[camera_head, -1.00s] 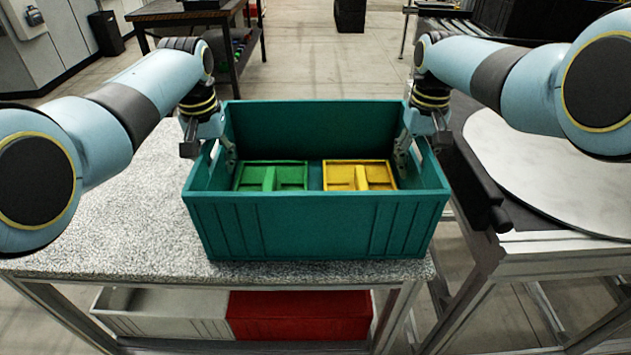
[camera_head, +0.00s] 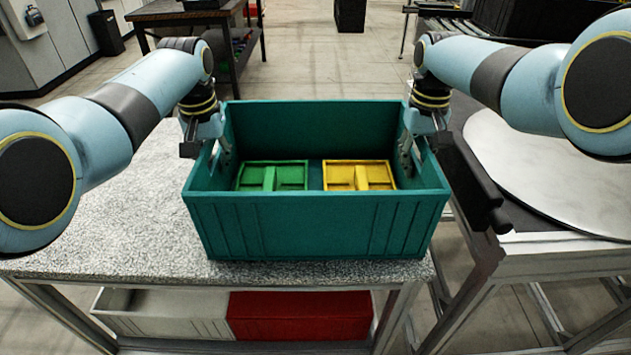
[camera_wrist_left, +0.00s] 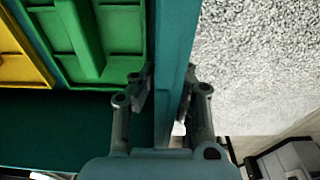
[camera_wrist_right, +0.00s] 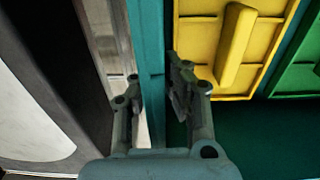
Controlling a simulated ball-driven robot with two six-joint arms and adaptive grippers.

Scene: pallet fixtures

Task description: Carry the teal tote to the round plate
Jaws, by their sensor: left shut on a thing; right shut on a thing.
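The teal tote (camera_head: 318,228) is at the middle of the head view, over the speckled table top. Inside it lie a green divided tray (camera_head: 271,177) and a yellow divided tray (camera_head: 358,176). My left gripper (camera_head: 217,160) is shut on the tote's left end wall; the left wrist view (camera_wrist_left: 165,100) shows one finger on each side of that wall. My right gripper (camera_head: 412,155) is shut on the right end wall, also with a finger on each side in the right wrist view (camera_wrist_right: 152,95). The pale round plate (camera_head: 560,170) lies to the right, partly behind my right arm.
The speckled table (camera_head: 110,225) has free room left of the tote. Below it are a white bin (camera_head: 160,318) and a red bin (camera_head: 300,318). A gap separates this table from the plate's stand (camera_head: 560,245). A dark bar (camera_head: 475,190) lies along the stand's near-left edge.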

